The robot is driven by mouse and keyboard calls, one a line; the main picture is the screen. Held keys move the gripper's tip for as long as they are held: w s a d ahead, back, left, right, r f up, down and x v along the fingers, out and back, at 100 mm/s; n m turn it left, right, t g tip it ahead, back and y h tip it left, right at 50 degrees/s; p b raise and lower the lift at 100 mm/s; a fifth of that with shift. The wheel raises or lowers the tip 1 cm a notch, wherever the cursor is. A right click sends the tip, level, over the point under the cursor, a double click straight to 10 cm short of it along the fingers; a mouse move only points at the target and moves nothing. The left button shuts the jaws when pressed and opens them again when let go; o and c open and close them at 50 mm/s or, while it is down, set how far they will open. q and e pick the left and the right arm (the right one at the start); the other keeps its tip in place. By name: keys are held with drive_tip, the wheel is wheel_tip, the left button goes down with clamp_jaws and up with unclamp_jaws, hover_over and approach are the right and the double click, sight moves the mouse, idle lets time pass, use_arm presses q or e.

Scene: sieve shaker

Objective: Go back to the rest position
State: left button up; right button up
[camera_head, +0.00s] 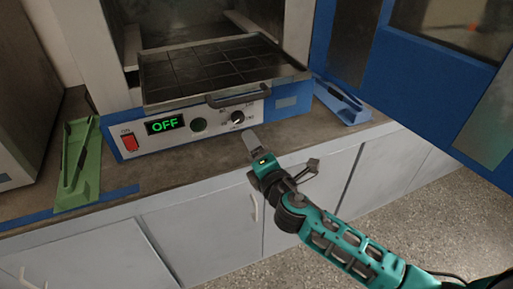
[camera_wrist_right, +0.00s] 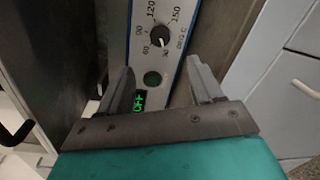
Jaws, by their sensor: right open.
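The sieve shaker's control panel (camera_head: 190,125) is on the bench, with a display (camera_head: 166,125) reading OFF in green. It carries a red switch (camera_head: 130,143), a round dark green button (camera_head: 199,125) and a black knob (camera_head: 238,117). My right gripper (camera_head: 253,145) is just in front of the panel, below the knob. In the right wrist view the jaws (camera_wrist_right: 160,66) are apart and empty. The knob (camera_wrist_right: 161,37) and the button (camera_wrist_right: 152,78) show between and beyond them. My left gripper is not in view.
A dark gridded tray (camera_head: 205,66) with a black handle sits above the panel. A green holder (camera_head: 80,165) stands at left, a blue holder (camera_head: 342,101) at right. The blue door (camera_head: 430,85) stands open at right. Grey cabinets (camera_head: 205,240) are below; the floor at right is clear.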

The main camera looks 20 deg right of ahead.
idle(0.4)
drive_tip(key=s+f+m+g+y, duration=0.1)
drive_tip(key=s+f+m+g, duration=0.2)
drive_tip(key=s+f+m, duration=0.4)
drive_tip(key=s+f+m+g+y, duration=0.1)
drive_tip(key=s+f+m+g, duration=0.2)
drive_tip(key=s+f+m, duration=0.5)
drive_tip(key=s+m, duration=0.5)
drive_tip(key=shift+s+a+f+p, duration=0.15)
drive_tip(key=shift+s+a+p, duration=0.1)
drive_tip(key=shift+p, duration=0.15)
